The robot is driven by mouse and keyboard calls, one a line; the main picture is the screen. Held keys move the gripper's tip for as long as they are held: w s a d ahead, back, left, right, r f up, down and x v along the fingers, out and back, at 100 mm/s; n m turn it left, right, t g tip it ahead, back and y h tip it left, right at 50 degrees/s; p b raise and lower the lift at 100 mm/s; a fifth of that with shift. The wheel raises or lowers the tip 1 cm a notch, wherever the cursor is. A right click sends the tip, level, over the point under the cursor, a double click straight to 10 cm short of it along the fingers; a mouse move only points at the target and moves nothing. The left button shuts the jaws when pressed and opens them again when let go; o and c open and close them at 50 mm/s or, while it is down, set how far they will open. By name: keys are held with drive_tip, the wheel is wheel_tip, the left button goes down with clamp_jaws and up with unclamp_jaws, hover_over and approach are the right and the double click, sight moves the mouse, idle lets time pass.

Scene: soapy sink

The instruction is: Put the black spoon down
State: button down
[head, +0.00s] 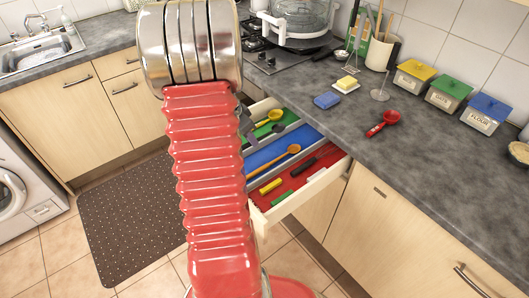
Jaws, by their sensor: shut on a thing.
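An open drawer (331,172) has a green, a blue and a red compartment. My gripper (249,128) is low over the drawer's green compartment (262,131), mostly hidden behind my red arm; only a grey part of it shows. It is shut on the black spoon, of which at most a small dark piece (278,127) shows just right of the gripper. I cannot tell whether the spoon touches the compartment floor. A yellow spoon (272,115) lies in the green compartment.
A wooden spoon (290,150) lies in the blue compartment. The red compartment holds a black-handled item (304,167), a yellow piece (271,186) and a green piece (282,197). The counter above carries a red scoop (385,121), a blue sponge (327,100) and lidded canisters (448,92).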

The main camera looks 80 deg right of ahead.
hover_over(255, 159)
drive_tip(key=w+a, duration=0.1)
wheel_tip(255, 159, down, 5)
drive_tip(key=shift+a+r, duration=0.1)
drive_tip(key=shift+f, duration=1.9)
drive_tip(key=shift+f, duration=0.1)
drive_tip(key=c, duration=1.8)
unclamp_jaws()
drive_tip(key=shift+o, duration=0.2)
drive_tip(key=v, duration=1.2)
